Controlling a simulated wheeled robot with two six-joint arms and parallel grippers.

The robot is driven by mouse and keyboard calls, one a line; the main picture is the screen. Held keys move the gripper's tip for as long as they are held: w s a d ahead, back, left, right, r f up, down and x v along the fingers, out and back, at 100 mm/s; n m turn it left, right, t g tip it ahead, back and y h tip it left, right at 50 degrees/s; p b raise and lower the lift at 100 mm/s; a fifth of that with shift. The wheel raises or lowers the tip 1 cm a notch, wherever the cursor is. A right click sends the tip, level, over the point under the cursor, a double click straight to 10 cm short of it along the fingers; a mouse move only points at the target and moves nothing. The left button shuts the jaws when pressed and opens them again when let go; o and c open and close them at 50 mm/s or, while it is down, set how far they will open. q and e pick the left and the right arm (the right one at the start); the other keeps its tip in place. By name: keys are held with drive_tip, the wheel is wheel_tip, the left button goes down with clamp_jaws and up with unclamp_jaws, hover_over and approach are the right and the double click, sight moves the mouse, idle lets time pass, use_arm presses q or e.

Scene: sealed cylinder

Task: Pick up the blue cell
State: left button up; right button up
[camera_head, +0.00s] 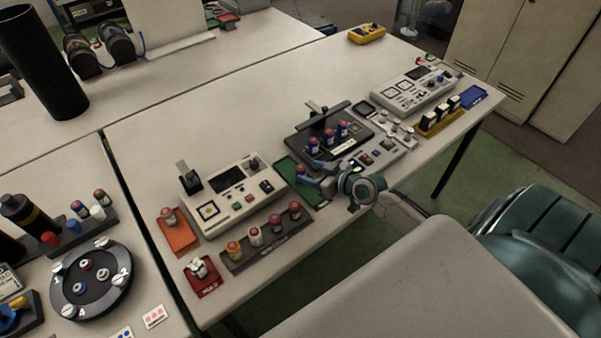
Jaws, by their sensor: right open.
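Several blue cells with red tops (327,142) stand in a row on a dark tester tray (352,148) near the middle of the table. Another small blue cell (301,171) with a reddish top shows over the green mat (287,168), close to my right gripper. My right gripper (314,181) is open, low over the green mat and in front of the dark tray. Its fingers point left, towards that blue cell. They are small and partly merge with the mat, so I cannot tell whether they touch the cell. My left gripper is not in view.
A white control box (232,199) stands left of the mat. A dark rack (268,241) with several cells lies along the table's front edge. A black round turntable (95,281) is at lower left. A grey device (388,152) sits right of my right gripper.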

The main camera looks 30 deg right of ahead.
sight(305, 171)
drive_tip(key=p+x, duration=0.1)
drive_tip(key=x, duration=0.4)
drive_tip(key=shift+d+f, duration=0.15)
drive_tip(key=shift+d, duration=0.05)
drive_tip(key=shift+w+f, duration=0.15)
drive_tip(key=shift+w, duration=0.05)
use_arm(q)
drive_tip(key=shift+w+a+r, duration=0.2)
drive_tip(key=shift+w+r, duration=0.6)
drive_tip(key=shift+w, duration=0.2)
use_arm(e)
drive_tip(key=shift+a, duration=0.1)
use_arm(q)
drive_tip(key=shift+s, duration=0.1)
use_arm(e)
drive_tip(key=shift+c, duration=0.5)
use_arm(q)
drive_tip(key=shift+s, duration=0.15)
use_arm(e)
drive_tip(key=c, duration=1)
